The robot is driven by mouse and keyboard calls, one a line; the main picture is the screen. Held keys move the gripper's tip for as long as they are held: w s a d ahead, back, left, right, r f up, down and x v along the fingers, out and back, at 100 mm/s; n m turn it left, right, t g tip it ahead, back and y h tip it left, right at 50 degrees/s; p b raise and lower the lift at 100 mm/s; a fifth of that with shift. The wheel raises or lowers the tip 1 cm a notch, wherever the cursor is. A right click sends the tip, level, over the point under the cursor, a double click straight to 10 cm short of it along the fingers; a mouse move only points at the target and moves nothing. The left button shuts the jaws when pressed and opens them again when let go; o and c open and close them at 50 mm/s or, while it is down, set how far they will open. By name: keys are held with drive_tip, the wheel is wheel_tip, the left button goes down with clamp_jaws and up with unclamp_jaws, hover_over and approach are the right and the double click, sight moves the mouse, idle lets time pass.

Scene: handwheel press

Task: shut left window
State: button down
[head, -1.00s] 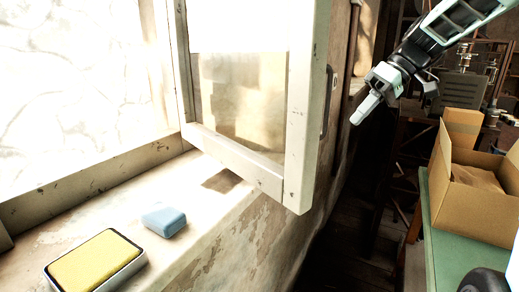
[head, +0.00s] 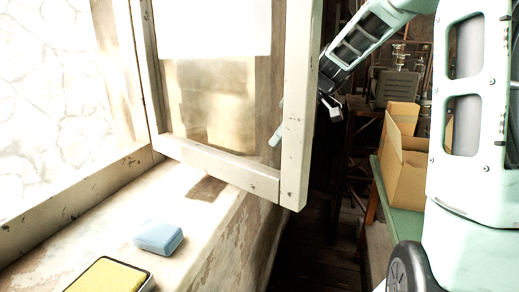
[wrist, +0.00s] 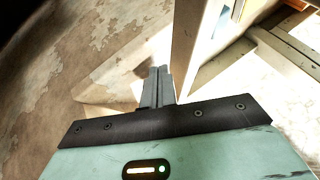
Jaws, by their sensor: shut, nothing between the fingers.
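The window sash (head: 296,110), a pale worn frame with a glass pane, stands open, swung out from the wall over the sill. Its hinge side is at the left, by the bright window opening (head: 60,100). My gripper (head: 276,137) is on the far side of the sash, partly seen through the pane and partly hidden by the upright. In the wrist view my gripper (wrist: 160,72) is shut and empty, with the sash edge (wrist: 186,45) just to the right of the fingertips. I cannot tell whether they touch. The sash handle is hidden in the head view.
On the sill (head: 95,220) lie a blue block (head: 158,237) and a yellow sponge in a dark-rimmed tray (head: 110,277). At the right, a cardboard box (head: 405,165) stands on a green bench (head: 388,200). Dark floor lies between the wall and bench.

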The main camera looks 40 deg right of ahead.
drive_tip(key=a+f, duration=0.1)
drive_tip(key=a, duration=0.1)
drive_tip(key=a+f+p, duration=0.2)
drive_tip(key=a, duration=0.1)
drive_tip(key=shift+s+a, duration=0.25)
drive_tip(key=shift+a, duration=0.1)
drive_tip(key=shift+a, duration=0.1)
